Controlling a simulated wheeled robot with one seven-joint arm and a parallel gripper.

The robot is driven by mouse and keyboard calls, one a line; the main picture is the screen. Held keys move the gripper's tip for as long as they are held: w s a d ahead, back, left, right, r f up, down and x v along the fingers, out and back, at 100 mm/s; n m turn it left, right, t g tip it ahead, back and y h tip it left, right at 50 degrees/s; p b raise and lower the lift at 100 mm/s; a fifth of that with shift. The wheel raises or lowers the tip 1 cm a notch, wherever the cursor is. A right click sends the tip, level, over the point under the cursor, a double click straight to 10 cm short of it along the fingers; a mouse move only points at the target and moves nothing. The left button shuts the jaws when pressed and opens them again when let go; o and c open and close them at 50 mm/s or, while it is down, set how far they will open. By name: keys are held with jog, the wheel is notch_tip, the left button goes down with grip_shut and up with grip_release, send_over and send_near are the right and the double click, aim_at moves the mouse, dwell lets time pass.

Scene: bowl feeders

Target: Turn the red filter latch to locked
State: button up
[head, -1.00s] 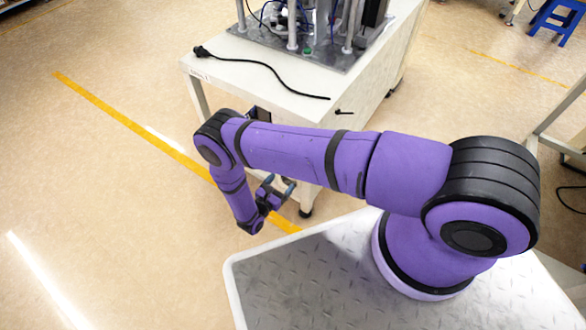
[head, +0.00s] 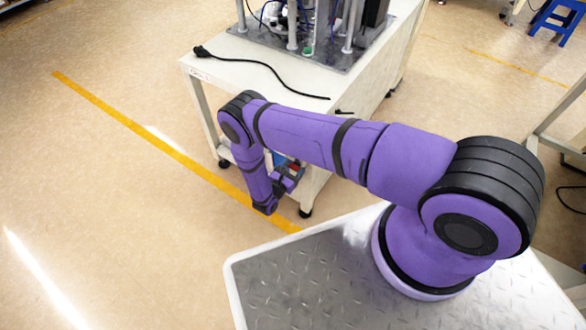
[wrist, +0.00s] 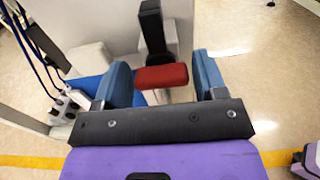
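The red filter latch (wrist: 161,77) shows in the wrist view as a short red block, with an upright black part (wrist: 152,30) just behind it. A small bit of the red latch (head: 294,168) also shows in the head view, by the near end of the white bench. My gripper (wrist: 162,80) is open, with one blue-grey finger on each side of the red latch. A gap shows between the latch and each finger, wider on the right. In the head view my gripper (head: 289,176) is partly hidden by my own wrist.
A white bench (head: 290,82) carries a machine on a metal plate (head: 345,55) and a black cable (head: 265,64). Open floor lies to the left.

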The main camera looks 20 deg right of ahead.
jog(key=c, duration=0.5)
jog(key=shift+n, duration=0.3)
jog(key=shift+a+n, duration=0.1)
jog(key=shift+n, duration=0.8)
jog(key=n, duration=0.4)
jog(key=shift+w, duration=0.1)
jog(key=n, duration=0.5)
jog(key=shift+a+f+n, duration=0.1)
jog(key=shift+n, duration=0.3)
jog(key=n, duration=0.5)
jog(key=shift+f+n, duration=0.15)
jog(key=shift+n, duration=0.15)
